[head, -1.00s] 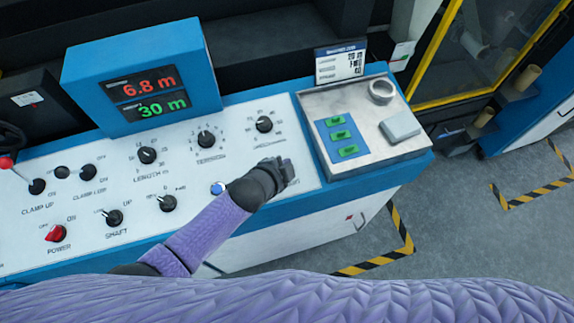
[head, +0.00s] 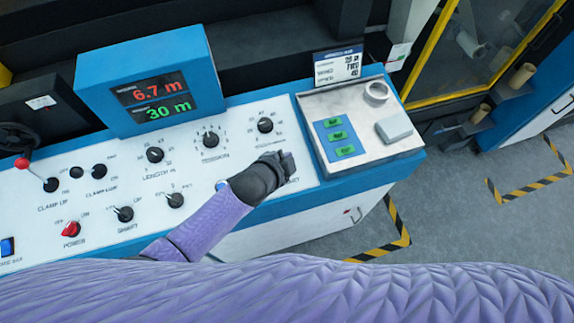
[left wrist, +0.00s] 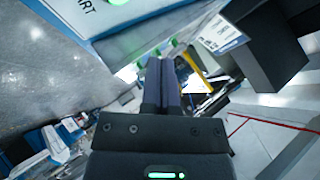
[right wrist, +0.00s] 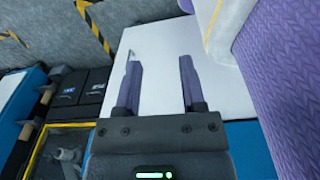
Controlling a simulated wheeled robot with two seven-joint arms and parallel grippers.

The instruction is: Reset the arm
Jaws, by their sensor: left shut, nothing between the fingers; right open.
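My left gripper (head: 285,163) hangs over the right part of the white control panel (head: 75,205), beside the button tray, and hides part of the panel lettering. In the left wrist view the left fingers (left wrist: 168,68) are together with nothing between them. A lit green button (left wrist: 117,2) with lettering ending in "ART" lies at the top left of that view, apart from the fingers. My right gripper (right wrist: 160,76) shows only in the right wrist view. It is open and empty, in front of a plain white surface (right wrist: 160,45).
A blue display box (head: 140,62) reads 6.7 m and 30 m. Several knobs and a red power switch (head: 71,229) stand on the panel. A metal tray (head: 350,103) holds green buttons and a tape ring (head: 376,92). Grey floor (head: 440,225) with striped tape is at right.

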